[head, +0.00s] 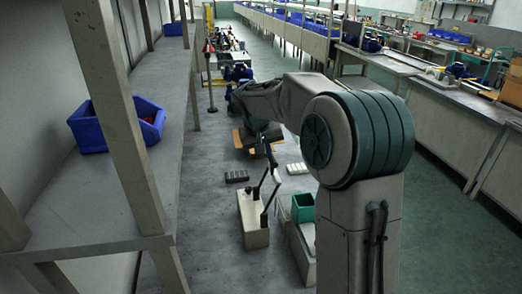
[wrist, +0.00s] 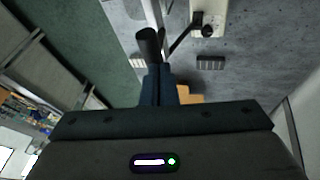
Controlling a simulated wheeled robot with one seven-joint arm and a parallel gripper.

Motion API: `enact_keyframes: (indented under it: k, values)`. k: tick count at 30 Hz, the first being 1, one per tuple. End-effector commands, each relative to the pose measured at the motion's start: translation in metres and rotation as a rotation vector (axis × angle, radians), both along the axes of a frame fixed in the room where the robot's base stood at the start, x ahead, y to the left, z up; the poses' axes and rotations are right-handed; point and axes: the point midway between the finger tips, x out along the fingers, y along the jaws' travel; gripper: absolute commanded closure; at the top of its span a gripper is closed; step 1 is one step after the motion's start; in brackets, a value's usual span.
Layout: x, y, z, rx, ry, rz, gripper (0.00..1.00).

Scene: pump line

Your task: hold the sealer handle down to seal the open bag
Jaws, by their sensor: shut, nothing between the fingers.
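The sealer (head: 253,219) is a pale box on the grey surface in the head view, and part of it shows at the top of the wrist view (wrist: 208,18). Its handle (head: 268,186) stands raised, with slim bars rising from the box. The handle's dark grip (wrist: 148,43) shows in the wrist view. My gripper (wrist: 157,70) is shut and empty, its fingertips close to the dark grip; I cannot tell whether they touch. I cannot make out the open bag in either view.
A green bin (head: 303,208) stands right of the sealer. A dark tray (head: 237,176) and a pale tray (head: 297,168) lie behind it. A blue bin (head: 117,124) sits on the left shelf, whose post (head: 122,120) rises nearby. My arm hides part of the right side.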

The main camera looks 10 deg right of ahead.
Motion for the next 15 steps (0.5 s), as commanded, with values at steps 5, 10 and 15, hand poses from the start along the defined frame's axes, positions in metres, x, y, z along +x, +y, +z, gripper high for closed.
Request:
enact_keyframes:
  k: [5,10,15]
  values:
    - [0.0,-0.011,-0.001,0.039,0.002,-0.003,1.0]
    - [-0.001,-0.03,-0.004,0.122,0.001,-0.008,1.0]
    - [-0.001,-0.061,-0.013,0.263,0.002,-0.013,1.0]
